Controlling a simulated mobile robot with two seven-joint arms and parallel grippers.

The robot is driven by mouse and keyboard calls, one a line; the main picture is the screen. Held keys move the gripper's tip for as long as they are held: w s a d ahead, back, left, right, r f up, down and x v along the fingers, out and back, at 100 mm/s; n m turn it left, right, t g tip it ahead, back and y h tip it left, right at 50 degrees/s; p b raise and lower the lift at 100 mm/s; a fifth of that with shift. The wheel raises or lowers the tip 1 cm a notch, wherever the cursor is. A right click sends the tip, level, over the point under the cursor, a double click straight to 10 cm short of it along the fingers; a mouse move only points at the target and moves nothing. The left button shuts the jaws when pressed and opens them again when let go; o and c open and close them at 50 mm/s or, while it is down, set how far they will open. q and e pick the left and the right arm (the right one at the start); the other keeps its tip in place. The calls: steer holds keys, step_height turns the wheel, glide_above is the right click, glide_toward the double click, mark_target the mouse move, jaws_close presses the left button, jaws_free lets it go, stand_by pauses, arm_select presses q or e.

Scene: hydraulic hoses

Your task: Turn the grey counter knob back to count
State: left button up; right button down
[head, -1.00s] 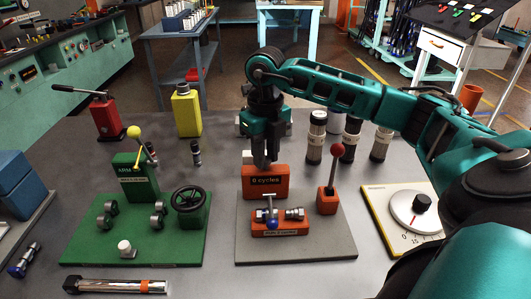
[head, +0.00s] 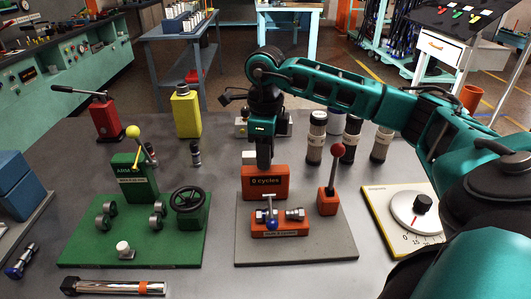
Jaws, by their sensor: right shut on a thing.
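The orange counter box (head: 265,182), labelled "0 cycles", stands at the back of a grey plate (head: 341,241). My right gripper (head: 264,164) comes down from above onto the top of this box. It is shut on the grey counter knob there, and its fingers hide the knob almost entirely. I cannot tell which way the knob points. My left gripper is out of view.
On the same plate are a red-balled lever (head: 334,178) and a blue-knobbed valve with hose fittings (head: 271,221). A green rig (head: 133,218) stands left, a white dial plate (head: 381,213) right. Dark cylinders (head: 316,137) stand behind.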

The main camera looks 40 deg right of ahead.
stand_by(0.4)
steer(key=c, duration=0.9)
jaws_free()
steer(key=shift+o, duration=0.2)
steer(key=shift+r, duration=0.1)
step_height(320, 180, up, 13)
steer(key=p, duration=0.2)
